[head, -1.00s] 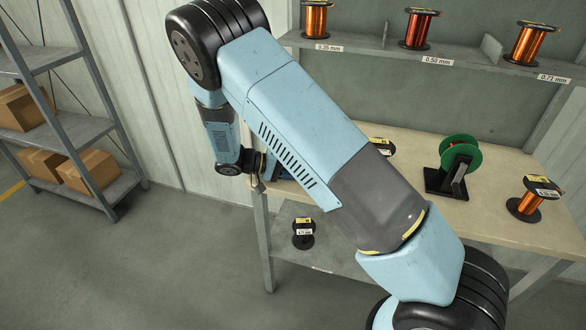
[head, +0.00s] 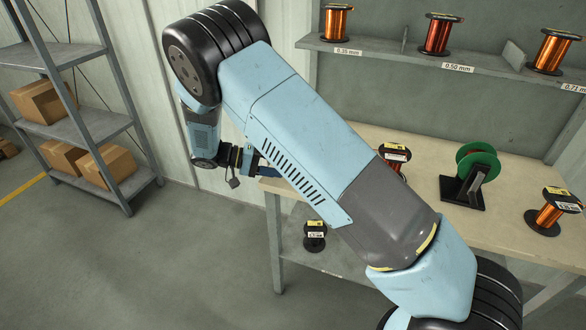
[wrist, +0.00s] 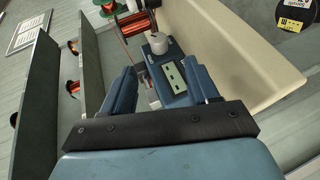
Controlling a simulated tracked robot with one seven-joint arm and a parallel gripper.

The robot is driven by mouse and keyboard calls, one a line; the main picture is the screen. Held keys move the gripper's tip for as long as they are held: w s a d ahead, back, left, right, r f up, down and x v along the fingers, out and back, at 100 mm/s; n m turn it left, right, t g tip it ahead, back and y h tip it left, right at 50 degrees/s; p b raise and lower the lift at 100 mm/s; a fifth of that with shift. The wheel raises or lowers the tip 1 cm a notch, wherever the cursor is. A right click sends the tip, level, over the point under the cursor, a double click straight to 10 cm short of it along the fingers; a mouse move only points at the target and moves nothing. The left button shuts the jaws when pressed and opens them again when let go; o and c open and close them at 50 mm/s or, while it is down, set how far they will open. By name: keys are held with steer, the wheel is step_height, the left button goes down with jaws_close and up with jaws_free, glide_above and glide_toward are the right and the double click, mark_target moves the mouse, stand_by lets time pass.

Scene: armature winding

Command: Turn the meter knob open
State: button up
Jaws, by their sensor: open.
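The meter (wrist: 173,76) is a blue block with a pale display, seen in the wrist view beyond my jaws. A grey cylindrical part (wrist: 158,44) stands at its far end; I cannot tell for sure that this is the knob. My gripper (wrist: 160,70) is open, with one blue finger on each side of the meter in the picture and nothing held. Contact with the meter cannot be told. In the head view my forearm crosses the picture, and the wrist end is at the table's left edge; the meter is not clear there.
The workbench (head: 420,160) holds a green spool on a black stand (head: 470,175) and copper wire spools (head: 553,210). A shelf above (head: 400,52) carries several more. A small spool (head: 315,236) stands on the lower shelf. A rack with cardboard boxes (head: 75,110) is at left.

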steer(key=shift+v, duration=1.35)
